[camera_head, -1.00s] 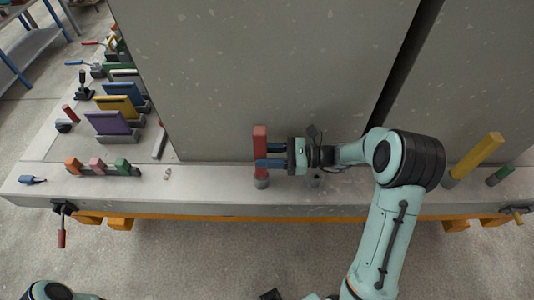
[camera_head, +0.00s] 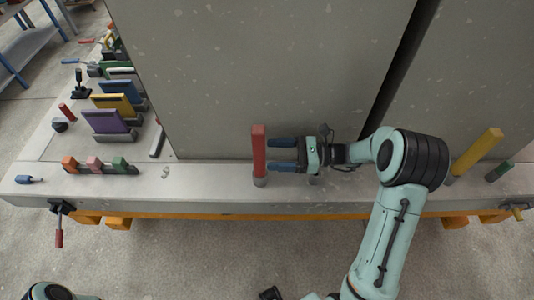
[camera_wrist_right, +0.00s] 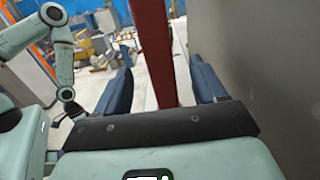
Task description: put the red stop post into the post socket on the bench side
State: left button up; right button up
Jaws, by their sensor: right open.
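The red stop post (camera_head: 259,150) stands upright on the bench side, its foot in the grey post socket (camera_head: 260,182). The inside of the socket is hidden by the post. My right gripper (camera_head: 270,154) is open and empty, just right of the post, with its fingers pointing left at it. In the right wrist view the red post (camera_wrist_right: 153,50) shows between and beyond the two blue fingers, with gaps on both sides. Part of my left arm shows at the lower left of the head view, but I cannot see its gripper.
A big grey panel (camera_head: 270,70) rises close behind the post. A rack of coloured blocks (camera_head: 97,166) and several coloured plates lie left. The ledge (camera_head: 205,178) left of the post is mostly clear.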

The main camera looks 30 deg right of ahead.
jog(key=v, duration=1)
jog(key=shift+b, duration=0.35)
